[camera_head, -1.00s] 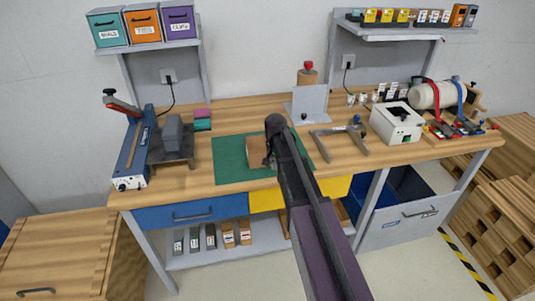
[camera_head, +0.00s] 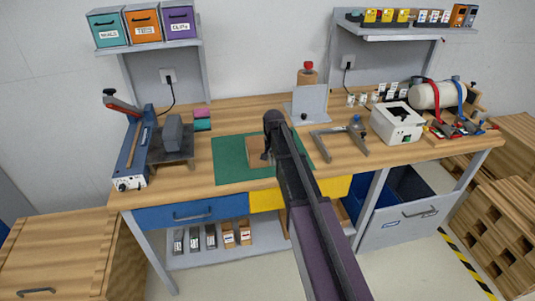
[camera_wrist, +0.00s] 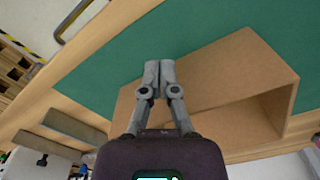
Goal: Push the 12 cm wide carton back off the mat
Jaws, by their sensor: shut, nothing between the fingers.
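The carton (camera_head: 254,148) is a plain brown box on the green mat (camera_head: 230,165), toward the mat's middle in the head view. In the wrist view the carton (camera_wrist: 225,75) shows a broad brown face and a shadowed open side at the right, with the green mat (camera_wrist: 110,72) beyond it. My gripper (camera_wrist: 159,66) is shut and empty, its fingertips overlapping the carton's edge in the picture. I cannot tell whether they touch it. In the head view my gripper (camera_head: 266,157) is at the carton's right, and my arm hides part of the carton and mat.
A grey angled frame (camera_head: 345,136) and a white box (camera_head: 397,123) are to the right. A dark press (camera_head: 172,138) stands left. Wood behind the carton looks clear.

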